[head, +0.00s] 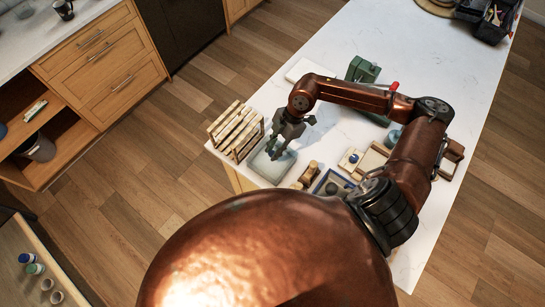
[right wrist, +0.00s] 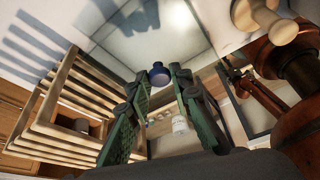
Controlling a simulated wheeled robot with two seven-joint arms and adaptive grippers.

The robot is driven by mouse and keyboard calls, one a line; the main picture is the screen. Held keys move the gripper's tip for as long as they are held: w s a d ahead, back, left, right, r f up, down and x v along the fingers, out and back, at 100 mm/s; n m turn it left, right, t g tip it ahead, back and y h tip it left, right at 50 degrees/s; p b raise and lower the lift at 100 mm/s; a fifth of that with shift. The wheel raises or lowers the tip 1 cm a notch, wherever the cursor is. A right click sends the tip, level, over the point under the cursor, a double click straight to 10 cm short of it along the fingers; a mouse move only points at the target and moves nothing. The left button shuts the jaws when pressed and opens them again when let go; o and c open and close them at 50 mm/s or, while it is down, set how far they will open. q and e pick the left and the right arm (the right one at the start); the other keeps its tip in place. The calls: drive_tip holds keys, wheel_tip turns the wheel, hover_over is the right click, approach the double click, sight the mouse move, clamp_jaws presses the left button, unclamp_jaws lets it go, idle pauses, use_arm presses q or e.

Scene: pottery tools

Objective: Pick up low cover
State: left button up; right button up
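A low, pale, see-through square cover (head: 262,168) sits near the table's front left corner. In the right wrist view its pale panel (right wrist: 150,40) fills the upper middle, and a dark blue knob (right wrist: 158,74) shows in front of it. My right gripper (head: 275,152) hangs over the cover, pointing down. In the right wrist view its two green fingers (right wrist: 159,74) are spread, with the knob between their tips and gaps on both sides. In the head view the fingers hide the knob. My left gripper is out of view.
A slatted wooden rack (head: 236,130) stands close left of the cover. Wooden tools (head: 309,173) and a tray with a blue inside (head: 331,184) lie to its right. A green machine (head: 363,70) stands behind.

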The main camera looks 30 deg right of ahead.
clamp_jaws()
idle(0.3)
